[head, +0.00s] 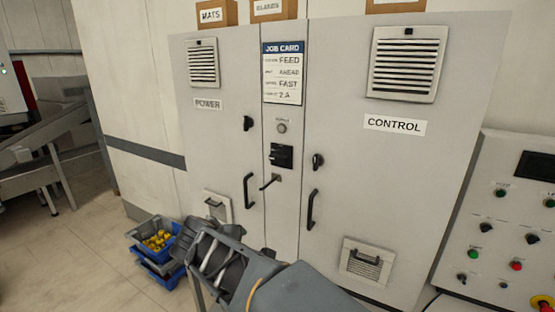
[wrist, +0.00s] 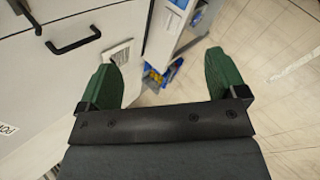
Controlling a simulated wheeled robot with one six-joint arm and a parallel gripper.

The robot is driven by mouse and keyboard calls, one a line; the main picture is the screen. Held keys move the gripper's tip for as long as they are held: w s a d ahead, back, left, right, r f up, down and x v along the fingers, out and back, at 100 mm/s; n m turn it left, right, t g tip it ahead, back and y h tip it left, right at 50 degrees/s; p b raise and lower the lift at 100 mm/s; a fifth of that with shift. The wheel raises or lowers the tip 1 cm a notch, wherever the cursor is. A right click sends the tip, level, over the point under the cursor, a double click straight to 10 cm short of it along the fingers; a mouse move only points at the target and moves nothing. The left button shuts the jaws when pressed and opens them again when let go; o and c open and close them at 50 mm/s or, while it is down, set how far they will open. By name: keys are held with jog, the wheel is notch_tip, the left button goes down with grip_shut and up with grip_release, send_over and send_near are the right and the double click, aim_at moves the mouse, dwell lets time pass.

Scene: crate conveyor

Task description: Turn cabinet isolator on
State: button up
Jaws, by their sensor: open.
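The grey cabinet (head: 345,210) stands ahead with a POWER door on the left and a CONTROL door on the right. On the narrow panel between them sits a black isolator switch (head: 281,156). I cannot read the isolator's position. My gripper (wrist: 165,80) is open and empty in the wrist view, its green fingers wide apart. It points down past the cabinet toward the floor, away from the isolator. In the head view my arm is low in front of the cabinet, and the fingers are not clear.
Black door handles (head: 311,209) and (head: 248,191) project from the doors; one shows in the wrist view (wrist: 73,40). Blue crates with yellow items (head: 157,240) stand on the floor at left. A control desk (head: 505,220) is at right. A job card (head: 283,73) hangs above the isolator.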

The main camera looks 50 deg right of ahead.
jog(key=shift+o, duration=0.4)
jog(key=w+d+r+n+h, duration=0.4)
jog(key=d+r+n+h, duration=0.2)
jog(key=d, duration=0.3)
jog(key=shift+w+r+n, duration=0.35)
jog(key=shift+r+n, duration=0.1)
jog(key=shift+n, duration=0.05)
jog(key=n+t+h, duration=0.1)
jog(key=n+h, duration=0.3)
jog(key=n, duration=0.2)
send_near(277, 159)
jog(key=p+x, duration=0.4)
jog(key=x, duration=0.3)
jog(key=shift+d+r, duration=0.1)
jog(key=shift+x, duration=1.05)
